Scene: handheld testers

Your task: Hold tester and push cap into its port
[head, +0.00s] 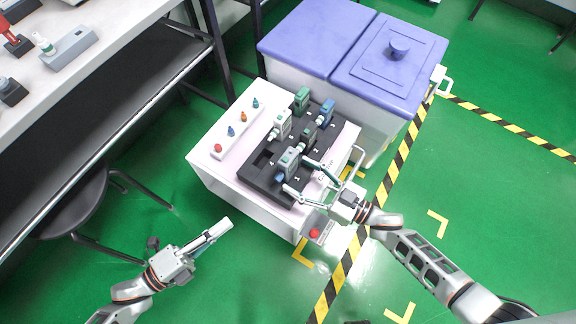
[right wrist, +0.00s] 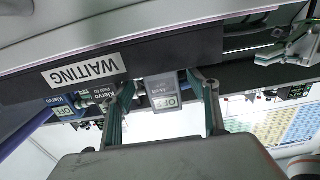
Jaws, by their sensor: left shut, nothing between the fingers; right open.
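A grey tester (head: 290,158) stands in the near part of a black tray (head: 254,181). A small blue part shows at its lower left; I cannot tell whether it is a cap. My right gripper (head: 298,177) is open, with one finger on each side of this tester. In the right wrist view, the tester with an OFF display (right wrist: 163,92) sits between the spread fingers, not visibly gripped. Red (head: 218,148), blue (head: 231,131), orange (head: 243,117) and teal (head: 255,102) caps stand on a white strip. My left gripper (head: 218,232) is shut and empty, left of the cart.
Several other testers, including a green one (head: 302,100) and a blue one (head: 326,111), stand in the tray. The tray's edge bears a WAITING label (right wrist: 84,70). A red button (head: 314,233) is on the cart's near corner. Purple-lidded bins (head: 318,38) stand behind. A workbench is at left.

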